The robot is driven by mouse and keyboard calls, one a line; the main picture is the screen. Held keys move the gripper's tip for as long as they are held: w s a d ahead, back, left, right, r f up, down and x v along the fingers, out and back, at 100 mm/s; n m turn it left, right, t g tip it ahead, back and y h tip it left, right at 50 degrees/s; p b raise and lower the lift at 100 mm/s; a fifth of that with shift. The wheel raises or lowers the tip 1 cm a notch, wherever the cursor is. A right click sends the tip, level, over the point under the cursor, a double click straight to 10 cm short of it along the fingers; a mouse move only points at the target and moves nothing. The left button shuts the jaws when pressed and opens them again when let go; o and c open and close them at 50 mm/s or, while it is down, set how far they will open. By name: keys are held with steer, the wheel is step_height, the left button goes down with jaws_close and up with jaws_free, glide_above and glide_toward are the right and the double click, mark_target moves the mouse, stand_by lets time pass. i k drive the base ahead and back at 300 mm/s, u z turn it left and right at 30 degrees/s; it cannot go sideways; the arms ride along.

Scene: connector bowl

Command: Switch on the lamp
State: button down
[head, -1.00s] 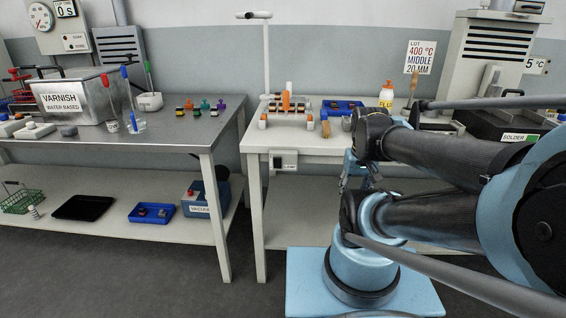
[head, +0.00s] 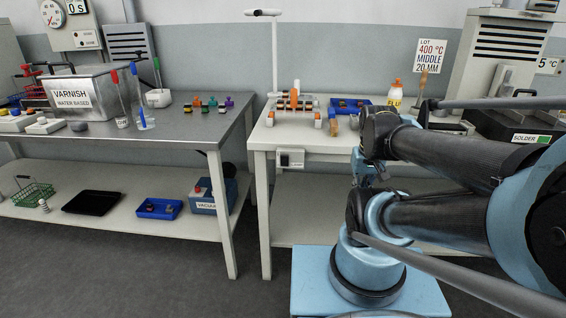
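The lamp (head: 274,50) appears to be the thin white post with a short horizontal bar on top, standing at the back left of the right bench. I cannot tell whether it is lit. A small white box (head: 291,158) with a dark panel is fixed to the front edge of that bench, below the lamp; whether it is the lamp's switch is unclear. My gripper (head: 366,168) hangs by my folded arm in front of the bench, to the right of the box and apart from it. It is small and partly hidden, so its fingers are unclear.
The right bench (head: 262,141) carries orange-and-white parts (head: 294,100), a blue tray (head: 350,105) and a white bottle (head: 395,92). The left bench (head: 190,137) holds a varnish tank (head: 105,88) and several coloured pieces. Floor (head: 150,270) in front is clear.

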mark_target(284, 158)
steer(key=u, duration=0.95)
steer(key=k, duration=1.5)
steer(key=z, duration=0.85)
steer(key=i, duration=1)
